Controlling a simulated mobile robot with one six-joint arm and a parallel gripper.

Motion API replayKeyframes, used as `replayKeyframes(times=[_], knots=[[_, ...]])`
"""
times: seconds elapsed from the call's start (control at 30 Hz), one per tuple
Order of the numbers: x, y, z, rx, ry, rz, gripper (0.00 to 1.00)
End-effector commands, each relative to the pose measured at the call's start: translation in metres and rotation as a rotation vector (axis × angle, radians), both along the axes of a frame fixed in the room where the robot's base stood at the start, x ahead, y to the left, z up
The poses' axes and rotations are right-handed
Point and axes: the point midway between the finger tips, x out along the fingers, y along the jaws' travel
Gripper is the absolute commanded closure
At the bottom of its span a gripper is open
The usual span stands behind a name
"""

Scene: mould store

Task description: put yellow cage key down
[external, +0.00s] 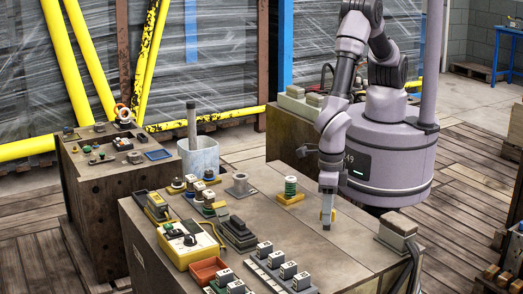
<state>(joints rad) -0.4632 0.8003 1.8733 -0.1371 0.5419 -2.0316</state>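My gripper (327,214) points straight down over the right part of the brown block-like table (345,236).
A yellow-based green spring (290,190) stands to the left of my gripper. A yellow control box (190,244), a red-brown tray (208,270) and a rack of white-topped blocks (283,274) fill the left and front. A grey block (397,231) sits at the right edge.

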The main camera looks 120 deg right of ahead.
Motion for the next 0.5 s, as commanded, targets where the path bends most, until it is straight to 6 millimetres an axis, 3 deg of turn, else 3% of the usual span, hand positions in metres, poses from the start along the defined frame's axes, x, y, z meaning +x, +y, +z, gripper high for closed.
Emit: replayKeyframes(times=[0.3, 0.37, 0.5], knots=[[0.000, 0.000, 0.003, 0.000, 0.000, 0.000, 0.64], [0.000, 0.000, 0.011, 0.001, -0.001, 0.000, 0.64], [0.001, 0.000, 0.052, 0.001, -0.004, 0.001, 0.64]])
